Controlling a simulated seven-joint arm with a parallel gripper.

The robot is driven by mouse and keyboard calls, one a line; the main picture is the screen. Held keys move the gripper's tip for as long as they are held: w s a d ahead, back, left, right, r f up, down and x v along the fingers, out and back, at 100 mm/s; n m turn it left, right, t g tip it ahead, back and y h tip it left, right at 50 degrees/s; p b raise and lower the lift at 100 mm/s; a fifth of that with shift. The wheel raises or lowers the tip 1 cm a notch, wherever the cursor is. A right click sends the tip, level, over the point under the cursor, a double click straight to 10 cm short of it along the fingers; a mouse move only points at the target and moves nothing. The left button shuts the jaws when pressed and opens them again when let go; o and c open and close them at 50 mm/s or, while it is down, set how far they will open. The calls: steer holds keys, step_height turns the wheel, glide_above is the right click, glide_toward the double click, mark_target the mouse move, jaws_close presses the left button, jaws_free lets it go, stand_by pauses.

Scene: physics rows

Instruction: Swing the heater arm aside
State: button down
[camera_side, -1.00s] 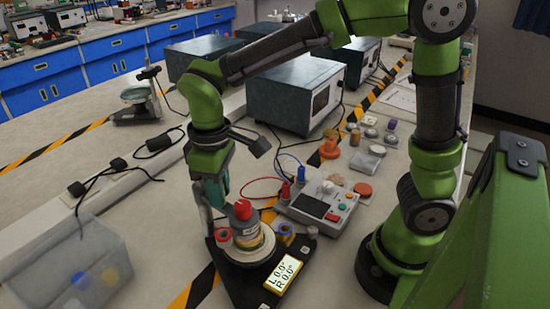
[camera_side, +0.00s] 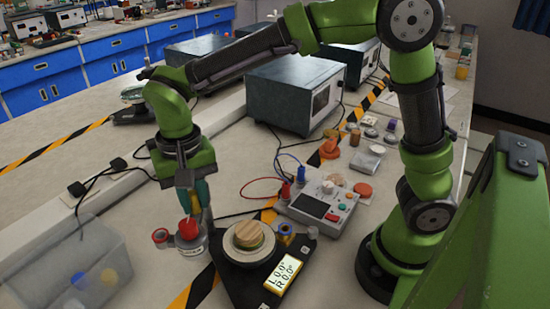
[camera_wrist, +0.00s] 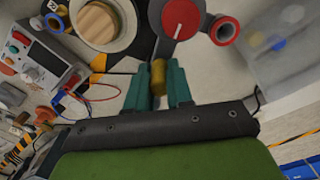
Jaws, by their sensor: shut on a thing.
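The heater arm's round grey head with a red knob (camera_side: 189,229) stands left of the round plate in the side view. In the wrist view its red dial (camera_wrist: 180,17) shows at the top. My gripper (camera_side: 194,205) is shut on a small brass-coloured handle (camera_wrist: 158,76) of the heater arm, between its teal fingers. The black base (camera_side: 240,290) carries a cream round plate (camera_side: 234,255) with a wooden disc (camera_side: 248,234) on it, uncovered. The heater head is beside the plate, not over it. A lit readout (camera_side: 283,275) is on the base.
A clear bin (camera_side: 65,262) stands at the left. A grey control box (camera_side: 318,208) with red and blue leads is to the right. A red-rimmed ring (camera_side: 160,237) is next to the heater head. Dark boxes (camera_side: 295,95) stand behind.

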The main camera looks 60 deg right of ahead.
steer(key=shift+w+a+r+m, duration=0.15)
steer(key=shift+w+m, duration=0.15)
steer(key=shift+m, duration=0.35)
steer(key=shift+w+a+f+m, duration=0.1)
steer(key=shift+w+a+m, duration=0.2)
steer(key=shift+m, duration=0.4)
steer(key=shift+w+a+r+m, duration=0.1)
steer(key=shift+w+m, duration=0.25)
steer(key=shift+m, duration=0.3)
steer(key=shift+w, duration=0.1)
steer(key=c, duration=1)
jaws_free()
steer(key=shift+d, duration=0.1)
step_height(320, 180, up, 17)
